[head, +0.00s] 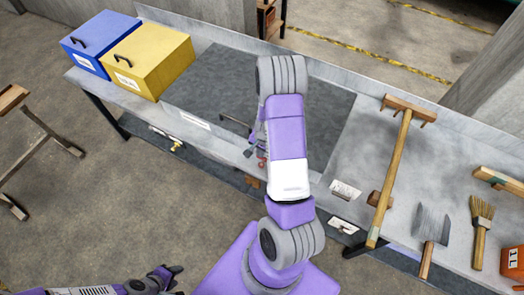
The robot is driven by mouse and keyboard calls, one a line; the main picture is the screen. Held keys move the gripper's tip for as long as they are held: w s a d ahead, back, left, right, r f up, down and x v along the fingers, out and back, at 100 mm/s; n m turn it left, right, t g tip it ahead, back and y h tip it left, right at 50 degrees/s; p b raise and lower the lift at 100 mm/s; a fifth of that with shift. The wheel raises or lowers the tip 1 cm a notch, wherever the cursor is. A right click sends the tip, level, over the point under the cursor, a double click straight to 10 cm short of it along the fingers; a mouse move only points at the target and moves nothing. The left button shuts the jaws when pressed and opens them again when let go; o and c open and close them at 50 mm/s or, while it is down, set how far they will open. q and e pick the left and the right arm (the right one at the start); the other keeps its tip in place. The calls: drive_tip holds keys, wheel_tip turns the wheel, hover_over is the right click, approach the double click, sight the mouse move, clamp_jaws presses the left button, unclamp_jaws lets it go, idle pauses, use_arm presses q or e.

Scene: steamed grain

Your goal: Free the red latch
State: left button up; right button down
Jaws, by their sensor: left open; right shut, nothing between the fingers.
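A small red piece (262,162), probably the red latch, shows at the front edge of the bench, just left of my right forearm. My arm hides part of it, so its position cannot be told. My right gripper (250,152) is mostly hidden behind my own arm; a small grey part of it shows beside the red piece. It is shut with nothing in it, and whether it touches the red piece cannot be told. My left gripper (172,272) is open and empty, low at the bottom left, well away from the bench.
A large dark panel (215,85) with a thin handle (235,122) lies in the bench top. Blue (85,58) and yellow (165,65) boxes stand left. A wooden rake (395,160), scraper (432,225), brush (481,220) and orange container (513,262) lie right. A brass fitting (177,146) is at the front edge.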

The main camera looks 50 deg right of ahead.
use_arm(q)
wheel_tip(320, 180, up, 5)
drive_tip(key=p, duration=0.3)
drive_tip(key=shift+f+p, duration=0.2)
drive_tip(key=shift+p, duration=0.15)
use_arm(e)
wheel_tip(320, 180, up, 12)
drive_tip(key=shift+r, duration=0.25)
drive_tip(key=shift+w, duration=0.1)
drive_tip(key=a+f+n+y+b, duration=0.1)
drive_tip(key=a+f+n+b, duration=0.45)
drive_tip(key=a+f, duration=0.85)
use_arm(q)
wheel_tip(320, 180, down, 7)
drive_tip(key=b, duration=0.1)
drive_tip(key=shift+r, duration=0.15)
use_arm(e)
drive_tip(key=s+a+f+n+y, duration=0.1)
drive_tip(key=a+f+n, duration=0.1)
drive_tip(key=a, duration=0.4)
drive_tip(key=s+a+f+n+y, duration=0.1)
drive_tip(key=s+a+n, duration=0.1)
drive_tip(key=a, duration=0.5)
drive_tip(key=s+a+f+n+y, duration=0.1)
drive_tip(key=s+a+f+n, duration=0.1)
drive_tip(key=a+n, duration=0.2)
drive_tip(key=shift+s+a+f+g, duration=0.2)
drive_tip(key=shift+a+f+g, duration=0.1)
drive_tip(key=shift+a, duration=0.9)
drive_tip(key=shift+d, duration=0.1)
